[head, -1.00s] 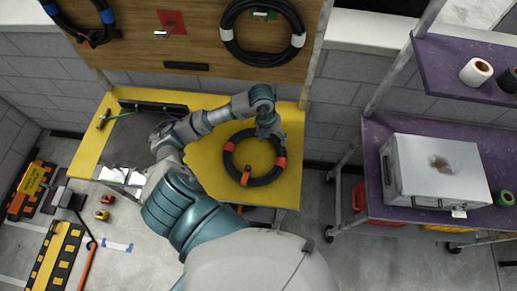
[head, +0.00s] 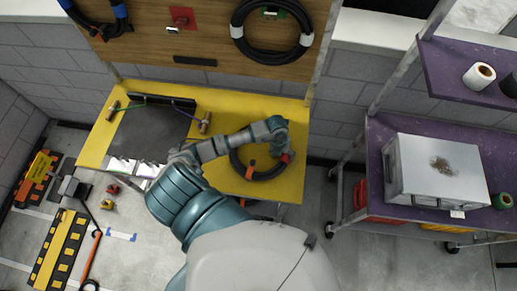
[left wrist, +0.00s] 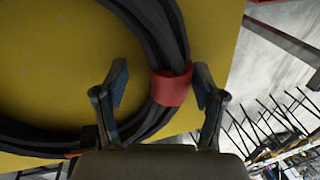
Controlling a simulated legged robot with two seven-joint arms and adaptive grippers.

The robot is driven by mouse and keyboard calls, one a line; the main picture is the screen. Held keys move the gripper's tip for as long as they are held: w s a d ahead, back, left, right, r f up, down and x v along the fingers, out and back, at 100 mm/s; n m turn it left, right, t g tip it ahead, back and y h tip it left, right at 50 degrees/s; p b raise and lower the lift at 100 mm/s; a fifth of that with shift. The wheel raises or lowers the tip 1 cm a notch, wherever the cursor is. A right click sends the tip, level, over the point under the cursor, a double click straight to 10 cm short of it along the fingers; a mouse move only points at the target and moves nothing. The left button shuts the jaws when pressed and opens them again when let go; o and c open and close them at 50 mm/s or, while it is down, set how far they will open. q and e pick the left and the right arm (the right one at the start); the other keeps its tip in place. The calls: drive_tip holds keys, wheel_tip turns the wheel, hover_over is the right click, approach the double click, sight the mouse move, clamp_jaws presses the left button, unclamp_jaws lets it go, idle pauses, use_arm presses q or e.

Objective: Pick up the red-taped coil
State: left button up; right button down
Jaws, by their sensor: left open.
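The red-taped coil is a black cable ring (head: 258,176) lying on the yellow tabletop in the head view. An orange tie shows on its near left side, and my arm and gripper hide part of it. My left gripper (head: 284,155) is over the coil's right side. In the left wrist view the left gripper (left wrist: 160,92) is open, with one finger on each side of the coil (left wrist: 166,45) at its red tape band (left wrist: 171,88). The fingers look apart from the cable. My right gripper is not in view.
The yellow table (head: 290,190) also holds a dark mat (head: 150,132). Another black coil with white tape (head: 238,32) hangs on the wooden board above. A purple shelf cart with a white metal box (head: 435,170) stands to the right, past a floor gap.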

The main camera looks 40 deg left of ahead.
use_arm(q)
drive_tip(key=shift+d+r, duration=0.1)
drive_tip(key=shift+d, duration=0.4)
drive_tip(key=c, duration=1.1)
clamp_jaws()
drive_tip(key=shift+a, duration=0.1)
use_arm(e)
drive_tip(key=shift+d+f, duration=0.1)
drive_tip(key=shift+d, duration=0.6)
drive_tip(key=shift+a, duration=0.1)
